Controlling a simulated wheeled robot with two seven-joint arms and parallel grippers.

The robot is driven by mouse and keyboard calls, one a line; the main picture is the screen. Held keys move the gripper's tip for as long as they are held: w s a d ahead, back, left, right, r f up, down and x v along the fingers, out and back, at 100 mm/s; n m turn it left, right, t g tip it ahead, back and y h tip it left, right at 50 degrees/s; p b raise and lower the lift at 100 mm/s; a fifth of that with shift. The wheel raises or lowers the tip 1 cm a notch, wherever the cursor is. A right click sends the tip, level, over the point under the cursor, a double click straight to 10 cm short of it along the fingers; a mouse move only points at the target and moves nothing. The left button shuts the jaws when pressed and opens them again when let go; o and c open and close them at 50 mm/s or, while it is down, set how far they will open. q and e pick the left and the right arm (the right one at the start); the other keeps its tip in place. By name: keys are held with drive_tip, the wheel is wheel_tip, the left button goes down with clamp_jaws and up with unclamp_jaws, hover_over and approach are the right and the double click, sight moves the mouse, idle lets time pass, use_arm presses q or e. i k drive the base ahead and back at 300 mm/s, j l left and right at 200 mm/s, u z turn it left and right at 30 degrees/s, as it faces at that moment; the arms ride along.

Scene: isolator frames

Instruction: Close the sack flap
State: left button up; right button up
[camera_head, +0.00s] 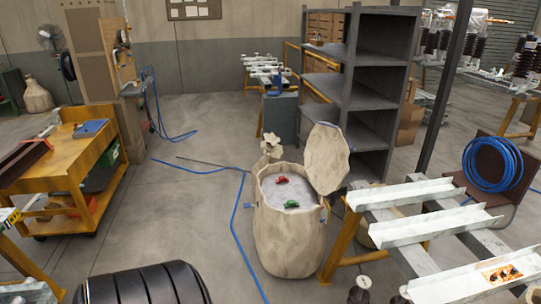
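The pale beige sack (284,238) stands upright on the floor near the middle of the view. Its top is open. The sack flap (327,158) is raised and stands up at the back right of the rim. Inside the opening is a whitish fill (274,194) with a red item (283,180) and a green item (291,204) on it. Small blue pieces show at the left and right sides of the rim. Neither of my grippers shows in this view.
White metal channels on a trestle (420,228) stand close to the sack's right. A dark shelf unit (370,85) is behind. A blue hose (236,225) lies along its left. A yellow cart (62,160) is at left. A black ribbed object (145,286) is at the bottom.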

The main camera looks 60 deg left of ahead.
sight(326, 154)
drive_tip(key=u, duration=1.65)
drive_tip(key=i+j+z, duration=0.1)
drive_tip(key=z, duration=0.3)
drive_tip(key=i+j+z, duration=0.2)
drive_tip(key=z, duration=0.2)
drive_tip(key=i+j+z, duration=0.15)
drive_tip(key=z, duration=0.25)
